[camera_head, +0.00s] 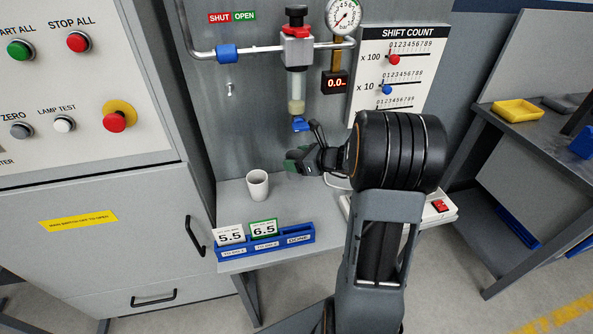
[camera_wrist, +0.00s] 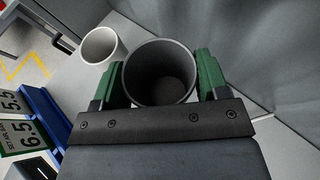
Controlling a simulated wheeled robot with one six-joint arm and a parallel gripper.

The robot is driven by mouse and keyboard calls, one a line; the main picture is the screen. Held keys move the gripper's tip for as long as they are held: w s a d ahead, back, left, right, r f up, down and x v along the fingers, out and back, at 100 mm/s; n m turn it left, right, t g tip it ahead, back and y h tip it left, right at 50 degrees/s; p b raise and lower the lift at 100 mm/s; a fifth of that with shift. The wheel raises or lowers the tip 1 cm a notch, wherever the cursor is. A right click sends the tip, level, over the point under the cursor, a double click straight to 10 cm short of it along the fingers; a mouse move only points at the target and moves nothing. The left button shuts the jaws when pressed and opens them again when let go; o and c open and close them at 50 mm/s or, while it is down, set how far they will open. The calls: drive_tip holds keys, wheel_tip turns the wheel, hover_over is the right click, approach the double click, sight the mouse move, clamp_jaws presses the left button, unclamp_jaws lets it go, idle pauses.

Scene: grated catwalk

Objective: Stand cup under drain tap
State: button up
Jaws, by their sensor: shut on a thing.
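My gripper (camera_head: 300,162) reaches in from the right, below the filter bowl in the head view. In the wrist view its green fingers (camera_wrist: 159,80) are shut on a dark grey cup (camera_wrist: 160,88), one on each side. The cup's open mouth shows and it looks empty inside. In the head view the cup is hard to tell from the dark gripper. The blue drain tap (camera_head: 301,124) hangs under the bowl (camera_head: 296,92), above the gripper in the picture. I cannot tell whether the cup is directly under it.
A white cup (camera_head: 257,185) stands on the grey shelf, left of my gripper; it shows beside the dark cup in the wrist view (camera_wrist: 101,45). A blue card rack (camera_head: 266,246) with 5.5 and 6.5 cards lines the front edge. The metal back panel (camera_head: 232,130) is close behind.

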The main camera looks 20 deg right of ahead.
wheel_tip(320, 180, down, 4)
drive_tip(key=shift+r+b, duration=0.15)
drive_tip(key=shift+b, duration=0.15)
drive_tip(key=shift+w+f, duration=0.2)
drive_tip(key=shift+f, duration=0.35)
drive_tip(key=shift+f, duration=0.2)
drive_tip(key=o, duration=0.9)
drive_tip(key=shift+r, duration=0.1)
